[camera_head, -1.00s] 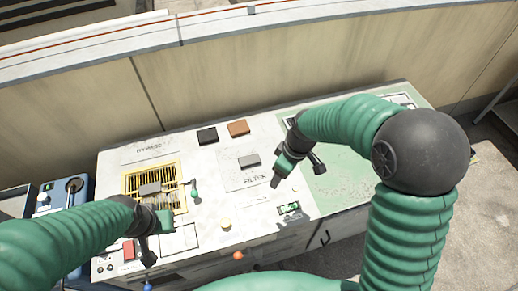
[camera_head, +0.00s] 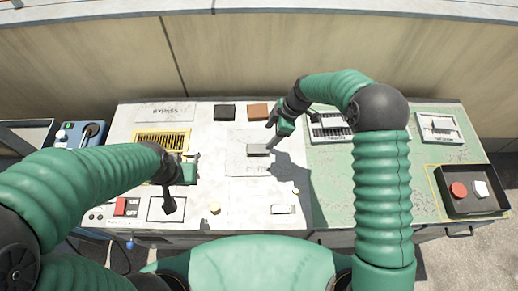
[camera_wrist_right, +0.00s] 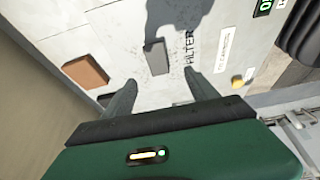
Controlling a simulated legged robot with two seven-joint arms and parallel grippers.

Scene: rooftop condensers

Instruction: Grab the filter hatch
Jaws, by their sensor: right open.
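The filter hatch (camera_head: 240,168) is a pale flat panel on the white part of the console top, with a grey block handle (camera_head: 258,149). The right wrist view shows the handle (camera_wrist_right: 158,57) and the printed word FILTER beside it. My right gripper (camera_head: 289,134) is above and just right of the handle. In the right wrist view its two fingers (camera_wrist_right: 160,78) are spread, with the handle beyond the gap between the tips and nothing held. My left gripper (camera_head: 181,187) is over the console's left part, near the yellow grille, with its fingers apart.
A black block (camera_head: 225,112) and a brown block (camera_head: 258,111) lie behind the hatch. A yellow knob (camera_head: 214,208) and a small display (camera_head: 283,209) are in front. A yellow-framed grille (camera_head: 163,142) is at left. A dark tray (camera_head: 474,203) is at right.

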